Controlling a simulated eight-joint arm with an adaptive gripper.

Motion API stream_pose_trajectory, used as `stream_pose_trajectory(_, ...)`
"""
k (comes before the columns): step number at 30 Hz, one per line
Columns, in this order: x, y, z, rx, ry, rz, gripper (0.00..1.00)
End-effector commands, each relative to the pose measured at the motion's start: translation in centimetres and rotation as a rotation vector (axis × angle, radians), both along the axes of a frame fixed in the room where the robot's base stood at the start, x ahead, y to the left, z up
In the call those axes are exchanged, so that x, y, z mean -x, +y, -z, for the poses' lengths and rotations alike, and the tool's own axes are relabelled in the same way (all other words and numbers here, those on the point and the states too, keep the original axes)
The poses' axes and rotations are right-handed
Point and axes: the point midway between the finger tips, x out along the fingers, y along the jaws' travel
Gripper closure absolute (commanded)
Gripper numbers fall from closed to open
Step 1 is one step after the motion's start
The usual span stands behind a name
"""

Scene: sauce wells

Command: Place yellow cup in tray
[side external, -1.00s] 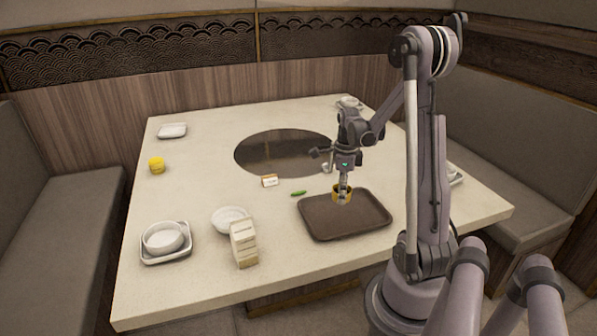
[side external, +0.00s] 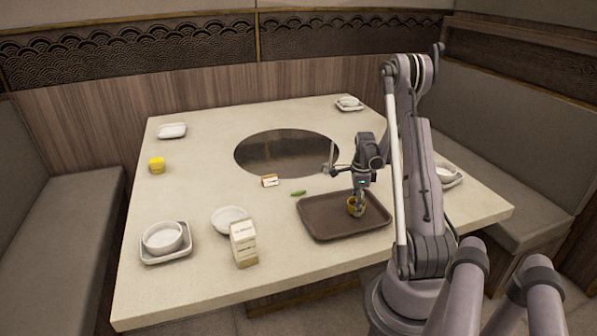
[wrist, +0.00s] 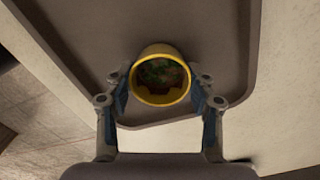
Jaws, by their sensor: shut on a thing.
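A yellow cup (side external: 353,206) is between the fingers of my gripper (side external: 359,205), over the right part of the brown tray (side external: 318,227). In the wrist view the yellow cup (wrist: 161,101) shows its open top with green and reddish contents. The fingers of my gripper (wrist: 160,98) are on both sides of it. The tray (wrist: 215,58) lies beneath it. I cannot tell whether the cup's base touches the tray. A second yellow cup (side external: 157,165) stands at the table's far left.
The tray's left part is clear.

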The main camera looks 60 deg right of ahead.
Motion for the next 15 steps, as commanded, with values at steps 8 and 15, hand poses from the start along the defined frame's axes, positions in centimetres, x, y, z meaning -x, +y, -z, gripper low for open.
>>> stream_pose_trajectory(8,0.0,0.03,0.39,0.0,0.0,0.0,0.77)
stream_pose_trajectory(15,0.0,0.02,0.69,0.0,0.0,0.0,0.31)
